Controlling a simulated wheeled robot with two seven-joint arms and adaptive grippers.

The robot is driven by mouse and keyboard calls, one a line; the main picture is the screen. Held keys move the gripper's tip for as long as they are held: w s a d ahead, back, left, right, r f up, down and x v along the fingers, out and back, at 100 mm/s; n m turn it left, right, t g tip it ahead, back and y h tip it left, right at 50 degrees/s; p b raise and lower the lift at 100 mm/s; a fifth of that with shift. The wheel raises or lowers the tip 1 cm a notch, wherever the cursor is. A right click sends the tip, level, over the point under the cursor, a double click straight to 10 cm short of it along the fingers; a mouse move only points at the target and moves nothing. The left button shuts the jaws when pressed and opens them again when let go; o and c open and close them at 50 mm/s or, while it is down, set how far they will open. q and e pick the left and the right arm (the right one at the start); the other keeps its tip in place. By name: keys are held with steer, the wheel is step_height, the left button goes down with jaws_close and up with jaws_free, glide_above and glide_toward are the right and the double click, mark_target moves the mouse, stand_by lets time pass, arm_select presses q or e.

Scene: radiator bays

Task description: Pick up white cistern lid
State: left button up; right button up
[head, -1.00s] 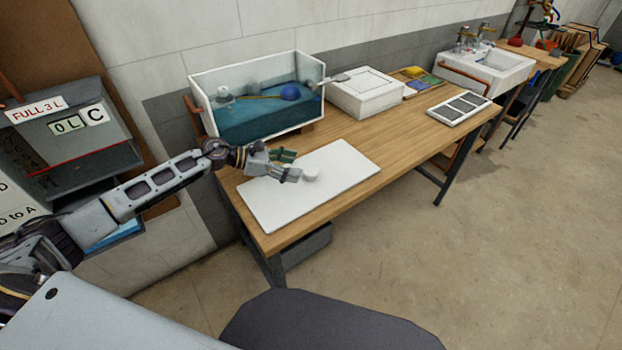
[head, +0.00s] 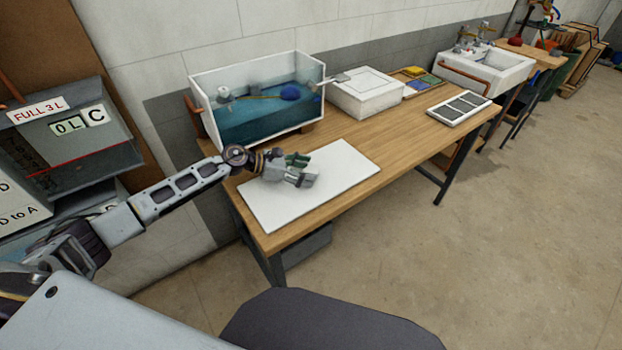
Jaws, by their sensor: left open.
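The white cistern lid (head: 340,165) is a flat white slab lying on the wooden bench, in front of the open cistern. A small round white knob stood on its middle a second ago; my gripper now hides it. My left gripper (head: 308,172) is open over the middle of the lid, its fingers pointing right at the place of the knob. I cannot tell whether the fingers touch the knob. My right gripper is not in view.
The open cistern (head: 316,72) holds blue water and a blue float ball (head: 290,92). A white box (head: 365,93), a tray of coloured pieces (head: 425,80) and a white-framed panel (head: 460,108) stand farther right on the wooden bench (head: 400,143). The floor at right is clear.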

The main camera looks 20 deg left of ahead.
arm_select(q)
steer(key=shift+c, duration=0.3)
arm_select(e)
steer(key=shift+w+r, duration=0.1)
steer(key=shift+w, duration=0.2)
arm_select(q)
steer(key=c, duration=0.5)
steer(key=shift+r, duration=0.1)
steer(key=c, duration=0.9)
steer(key=shift+r, duration=0.15)
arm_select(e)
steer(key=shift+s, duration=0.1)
